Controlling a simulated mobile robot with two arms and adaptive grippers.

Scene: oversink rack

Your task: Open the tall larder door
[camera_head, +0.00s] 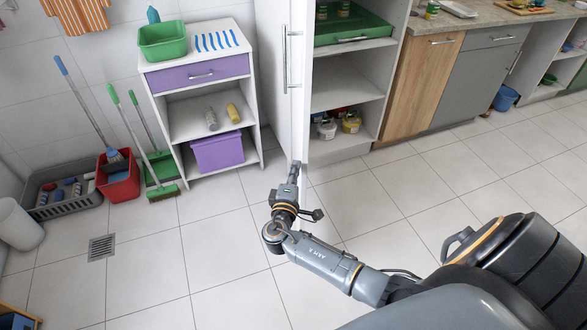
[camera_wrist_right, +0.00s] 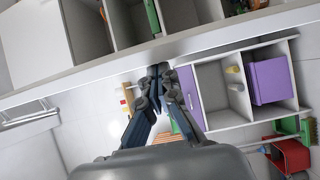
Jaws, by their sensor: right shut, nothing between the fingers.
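The tall larder door (camera_head: 273,70) is white and stands swung out from the larder (camera_head: 345,92), whose shelves show to its right. Its long bar handle (camera_head: 286,60) is on the door's left face. In the right wrist view the door's edge (camera_wrist_right: 90,74) crosses the picture as a long white band, with the handle (camera_wrist_right: 30,116) at the left. My right gripper (camera_head: 295,166) is shut and empty at the lower end of the door edge. In the wrist view its fingertips (camera_wrist_right: 158,69) are close to that edge; contact is unclear. My left gripper is out of view.
Left of the door stands a white shelf unit with a purple drawer (camera_head: 200,74) and a purple bin (camera_head: 217,151). A red bucket (camera_head: 118,178) and brooms are farther left. Base cabinets (camera_head: 432,82) stand at the right. The tiled floor (camera_head: 215,245) in front is clear.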

